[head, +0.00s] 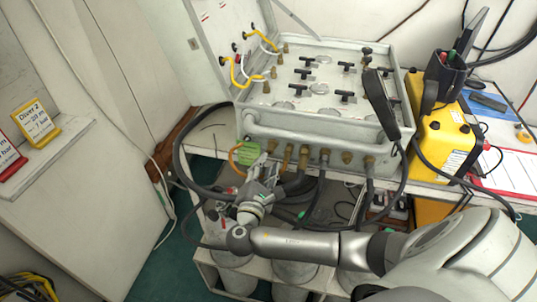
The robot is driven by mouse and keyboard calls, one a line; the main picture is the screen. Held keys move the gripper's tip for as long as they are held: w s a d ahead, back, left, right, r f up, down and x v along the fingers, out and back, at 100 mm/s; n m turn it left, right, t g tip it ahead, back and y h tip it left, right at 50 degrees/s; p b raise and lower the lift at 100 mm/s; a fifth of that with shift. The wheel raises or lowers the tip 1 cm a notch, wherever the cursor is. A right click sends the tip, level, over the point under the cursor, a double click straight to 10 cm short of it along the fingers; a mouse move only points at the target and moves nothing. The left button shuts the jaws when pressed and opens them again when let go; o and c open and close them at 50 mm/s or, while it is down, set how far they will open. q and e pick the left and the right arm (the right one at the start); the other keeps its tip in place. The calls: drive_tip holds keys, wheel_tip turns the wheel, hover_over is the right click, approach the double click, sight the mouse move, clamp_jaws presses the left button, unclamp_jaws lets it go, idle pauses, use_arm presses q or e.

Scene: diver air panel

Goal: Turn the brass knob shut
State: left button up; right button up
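The grey air panel case (240,122) stands open on a white bench, with a row of several brass fittings (304,155) along its front side. Which of them is the brass knob I cannot tell for certain; one brass piece (272,146) at the left end is closest to my gripper. My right gripper (263,161) is in front of the left end of the row, pointing up toward it. Its fingers are small and overlap the fittings and hoses, so I cannot tell contact or whether they are shut. My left gripper is out of view.
A green block (247,153) with an orange hose sits left of my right gripper. Black hoses (190,178) loop around and below the fittings. A handset (382,105) hangs at the panel's right, beside a yellow case (443,135). Cylinders (294,271) stand below.

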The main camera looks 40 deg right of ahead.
sight(270, 153)
drive_tip(key=shift+x, duration=2.3)
drive_tip(key=shift+c, duration=0.3)
clamp_jaws()
